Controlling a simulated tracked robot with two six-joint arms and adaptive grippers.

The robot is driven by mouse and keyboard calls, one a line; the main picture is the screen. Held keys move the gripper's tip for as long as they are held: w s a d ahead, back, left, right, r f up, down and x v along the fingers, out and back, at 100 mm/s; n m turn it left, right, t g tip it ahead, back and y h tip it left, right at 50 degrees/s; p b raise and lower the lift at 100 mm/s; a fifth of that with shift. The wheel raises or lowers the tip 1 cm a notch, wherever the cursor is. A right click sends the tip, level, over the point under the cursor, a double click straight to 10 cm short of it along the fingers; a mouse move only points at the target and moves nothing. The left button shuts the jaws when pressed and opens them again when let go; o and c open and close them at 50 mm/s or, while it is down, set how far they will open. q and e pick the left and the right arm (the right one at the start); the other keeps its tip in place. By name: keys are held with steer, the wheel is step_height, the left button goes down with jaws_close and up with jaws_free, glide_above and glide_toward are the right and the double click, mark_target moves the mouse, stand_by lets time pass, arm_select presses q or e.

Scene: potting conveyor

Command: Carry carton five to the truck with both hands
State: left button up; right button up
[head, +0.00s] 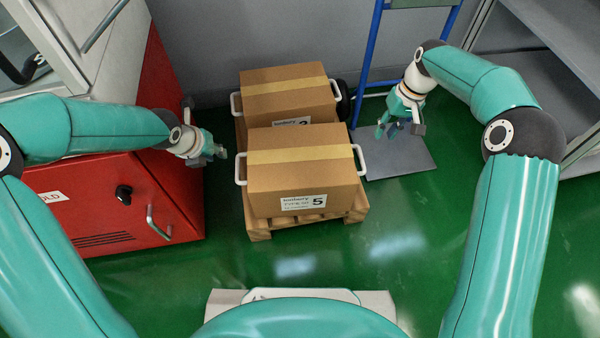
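Carton five (301,185) is a brown box with a tan tape strip and a label reading 5. It has a white handle on its left side (239,169) and one on its right side (359,160). It sits on the front part of a wooden pallet (260,229). The truck (407,160) has a blue upright frame and a grey floor plate, right of the pallet. My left gripper (215,155) is empty and looks open, just left of the left handle. My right gripper (389,130) is open and empty above the truck's plate, right of the carton. Neither touches the carton.
A second carton (283,91) with white handles stands behind carton five. A red cabinet (100,205) stands close on the left, below my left arm. Grey shelving (560,70) is at the right. The green floor (330,262) in front of the pallet is clear.

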arm_select(q)
steer(key=shift+f, duration=0.1)
